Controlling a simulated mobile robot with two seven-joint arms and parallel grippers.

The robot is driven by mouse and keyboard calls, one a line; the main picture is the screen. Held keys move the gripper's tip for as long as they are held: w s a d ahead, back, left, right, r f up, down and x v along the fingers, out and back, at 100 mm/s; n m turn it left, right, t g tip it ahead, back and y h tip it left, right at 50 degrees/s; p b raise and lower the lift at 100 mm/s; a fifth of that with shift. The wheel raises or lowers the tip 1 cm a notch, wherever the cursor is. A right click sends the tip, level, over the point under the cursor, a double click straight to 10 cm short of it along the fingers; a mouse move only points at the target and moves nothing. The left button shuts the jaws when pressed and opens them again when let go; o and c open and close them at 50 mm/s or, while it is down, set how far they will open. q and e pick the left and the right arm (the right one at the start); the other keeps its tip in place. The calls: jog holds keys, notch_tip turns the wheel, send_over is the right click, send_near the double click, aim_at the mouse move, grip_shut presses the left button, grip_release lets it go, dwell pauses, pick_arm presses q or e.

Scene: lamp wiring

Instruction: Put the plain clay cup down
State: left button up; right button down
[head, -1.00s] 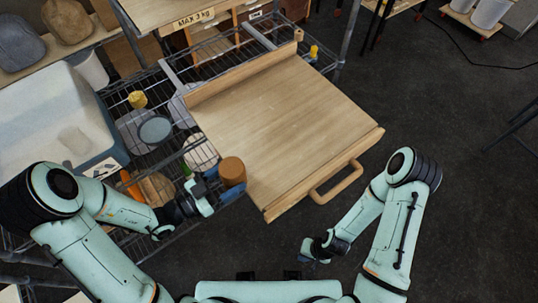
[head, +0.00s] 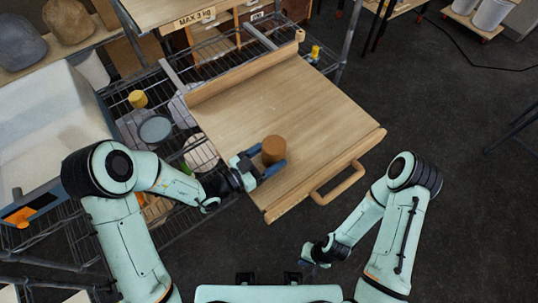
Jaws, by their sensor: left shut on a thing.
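The plain clay cup (head: 274,149) is brown and shows in the head view over the near left part of the pale wooden board (head: 290,105). My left gripper (head: 268,161) is shut on the cup, with its blue fingers on either side of it. The cup looks upright. I cannot tell whether its base touches the board or is a little above it. My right gripper (head: 312,258) is low over the dark floor, away from the board. Its fingers are too small and dark to tell open from shut.
The board has a handle (head: 337,183) at its near right edge and a raised strip along its back left side. A wire rack (head: 165,110) with plates and a yellow item (head: 138,99) lies to the left. Most of the board is clear.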

pick_arm(q)
jog(key=shift+r, duration=0.1)
jog(key=o, duration=1.2)
jog(key=shift+f, duration=0.2)
jog(key=shift+o, duration=0.2)
jog(key=shift+r, duration=0.1)
jog(key=shift+a, duration=0.25)
jog(key=v, duration=1.1)
jog(key=shift+s+a, duration=0.2)
jog(key=shift+s, duration=0.05)
